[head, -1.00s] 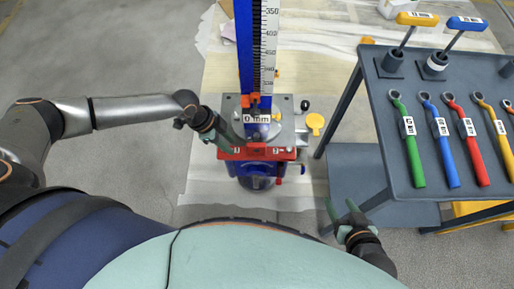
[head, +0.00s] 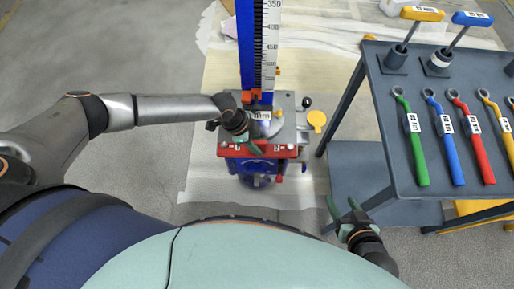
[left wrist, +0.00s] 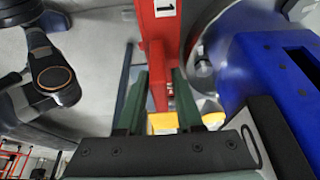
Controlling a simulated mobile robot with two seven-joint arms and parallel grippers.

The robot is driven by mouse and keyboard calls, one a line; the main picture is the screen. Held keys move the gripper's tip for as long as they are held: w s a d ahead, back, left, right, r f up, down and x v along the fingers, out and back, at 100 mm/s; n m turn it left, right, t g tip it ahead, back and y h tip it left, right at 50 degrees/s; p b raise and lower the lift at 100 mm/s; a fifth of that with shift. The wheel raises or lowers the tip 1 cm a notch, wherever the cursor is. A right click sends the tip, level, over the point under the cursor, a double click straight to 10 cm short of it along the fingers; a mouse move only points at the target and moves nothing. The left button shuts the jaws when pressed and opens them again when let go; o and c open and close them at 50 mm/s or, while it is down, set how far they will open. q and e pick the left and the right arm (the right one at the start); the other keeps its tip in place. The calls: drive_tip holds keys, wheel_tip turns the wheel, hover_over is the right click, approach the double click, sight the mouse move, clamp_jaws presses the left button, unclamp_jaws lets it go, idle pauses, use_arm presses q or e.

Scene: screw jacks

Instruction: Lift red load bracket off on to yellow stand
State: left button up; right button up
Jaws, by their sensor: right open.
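The red load bracket (head: 258,151) is a red plate with white number labels, across the front of the blue screw jack (head: 245,45). My left gripper (head: 250,143) is over the bracket's left part. In the left wrist view, its green fingers (left wrist: 158,103) stand apart on either side of the red bracket (left wrist: 158,45), with a visible gap. A yellow piece (left wrist: 165,123) shows between the fingertips; I cannot tell whether it is the yellow stand. A yellow object (head: 474,212) shows partly under the table at right. My right gripper (head: 343,208) is open and empty.
A grey table (head: 385,160) at right holds several coloured ratchets and two T-handled tools. A lower grey shelf (head: 355,165) juts out near my right gripper. A yellow disc (head: 317,119) is beside the jack. The floor left of the jack is clear.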

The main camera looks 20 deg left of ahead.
use_arm(q)
drive_tip(key=shift+c, duration=0.3)
clamp_jaws()
idle(0.9)
drive_tip(key=shift+w+r, duration=0.1)
drive_tip(key=shift+r, duration=0.05)
